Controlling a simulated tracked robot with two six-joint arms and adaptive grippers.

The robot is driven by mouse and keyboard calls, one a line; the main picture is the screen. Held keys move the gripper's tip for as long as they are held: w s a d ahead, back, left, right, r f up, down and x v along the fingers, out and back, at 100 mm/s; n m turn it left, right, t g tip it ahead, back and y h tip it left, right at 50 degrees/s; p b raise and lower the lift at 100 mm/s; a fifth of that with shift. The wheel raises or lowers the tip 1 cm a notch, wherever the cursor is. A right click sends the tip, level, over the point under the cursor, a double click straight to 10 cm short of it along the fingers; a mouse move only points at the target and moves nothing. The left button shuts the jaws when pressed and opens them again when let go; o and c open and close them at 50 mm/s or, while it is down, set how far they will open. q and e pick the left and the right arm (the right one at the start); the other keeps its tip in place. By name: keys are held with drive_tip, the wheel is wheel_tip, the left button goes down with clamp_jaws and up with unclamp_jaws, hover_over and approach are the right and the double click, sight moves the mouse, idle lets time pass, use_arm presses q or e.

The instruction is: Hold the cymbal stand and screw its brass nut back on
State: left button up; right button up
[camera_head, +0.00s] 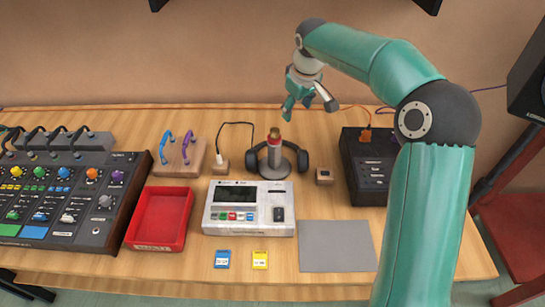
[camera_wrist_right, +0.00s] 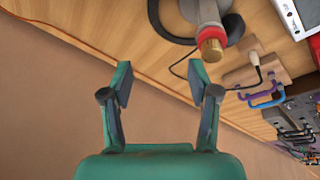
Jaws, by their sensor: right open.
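The cymbal stand (camera_head: 274,153) is a short grey post standing upright on the table, with a red band near its top. A brass piece that looks like the nut (camera_head: 274,133) sits at the top of the post. In the right wrist view the brass nut (camera_wrist_right: 211,48) shows just past the red band, beyond the fingertips and to the right. How far it is threaded on cannot be told. My right gripper (camera_head: 308,100) is open and empty, above and to the right of the stand, apart from it. Its fingers (camera_wrist_right: 160,82) are spread in the wrist view. My left gripper is not seen.
Black headphones (camera_head: 302,157) lie around the stand's back. A white device (camera_head: 248,228), a red tray (camera_head: 160,218) and a mixer (camera_head: 75,210) stand in front and left. A dark box (camera_head: 365,165) is at right. The grey mat (camera_head: 337,246) is bare.

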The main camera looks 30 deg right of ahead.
sight(276, 131)
drive_tip(key=a+r+n+g+y, duration=0.1)
drive_tip(key=a+r, duration=0.3)
drive_tip(key=a, duration=0.1)
drive_tip(key=shift+s+a+g+y, duration=0.3)
drive_tip(key=f, duration=0.3)
drive_tip(key=w+f, duration=0.1)
drive_tip(key=f, duration=0.7)
drive_tip(key=shift+w+a+f+b, duration=0.15)
drive_tip(key=shift+w+f+b, duration=0.1)
drive_tip(key=shift+w+b, duration=0.15)
drive_tip(key=shift+s, duration=0.1)
drive_tip(key=shift+w+f+p, duration=0.2)
drive_tip(key=shift+f, duration=1.1)
drive_tip(key=shift+w+f+p, duration=0.15)
drive_tip(key=shift+f, duration=1.1)
clamp_jaws()
